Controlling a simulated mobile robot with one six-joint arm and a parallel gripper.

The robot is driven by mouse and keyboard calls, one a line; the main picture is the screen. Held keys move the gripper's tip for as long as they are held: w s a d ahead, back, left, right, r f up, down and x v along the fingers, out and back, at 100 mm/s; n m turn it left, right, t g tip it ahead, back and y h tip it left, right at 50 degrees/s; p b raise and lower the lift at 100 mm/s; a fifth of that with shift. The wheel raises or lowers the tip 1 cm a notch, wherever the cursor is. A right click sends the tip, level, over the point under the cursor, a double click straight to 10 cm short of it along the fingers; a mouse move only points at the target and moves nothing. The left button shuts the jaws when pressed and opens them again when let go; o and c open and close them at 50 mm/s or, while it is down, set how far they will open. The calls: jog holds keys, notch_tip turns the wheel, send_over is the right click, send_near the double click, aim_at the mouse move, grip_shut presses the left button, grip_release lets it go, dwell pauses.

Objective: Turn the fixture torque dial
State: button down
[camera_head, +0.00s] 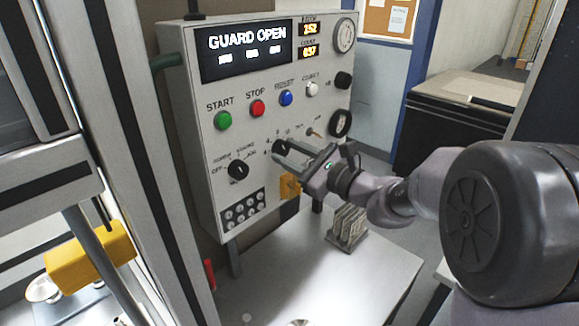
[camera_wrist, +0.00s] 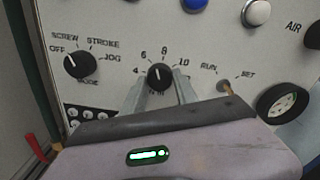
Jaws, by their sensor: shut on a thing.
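The torque dial is a round black knob with a scale of numbers around it, on the light grey control panel (camera_head: 200,160). In the wrist view the dial (camera_wrist: 160,75) sits in the middle with 4, 6, 8 and 10 printed around it. Its pale pointer line looks near upright, close to the 6-to-8 side. My gripper (camera_wrist: 161,92) has one finger on each side of the dial and is shut on it. In the head view my gripper (camera_head: 280,152) reaches the panel from the right, and its fingers partly cover the dial (camera_head: 279,146).
A black mode knob (camera_head: 238,169) is left of the dial. A RUN/SET key switch (camera_wrist: 224,86) and a round black-rimmed gauge (camera_wrist: 283,103) are to the right. START (camera_head: 223,120), STOP (camera_head: 257,108) and RESET (camera_head: 286,98) buttons are above. A metal bench (camera_head: 300,275) lies below.

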jog(key=n+b, duration=0.3)
jog(key=b, duration=0.1)
jog(key=shift+f, duration=0.2)
jog(key=shift+r+n+b, duration=0.1)
jog(key=shift+n+b, duration=0.5)
jog(key=shift+b, duration=0.2)
jog(key=shift+r, duration=0.1)
jog(key=c, duration=1)
grip_release()
jog(key=shift+o, duration=0.2)
jog(key=p+v, duration=0.1)
jog(key=v, duration=1.6)
jog(key=shift+d, duration=0.2)
jog(key=shift+s, duration=0.15)
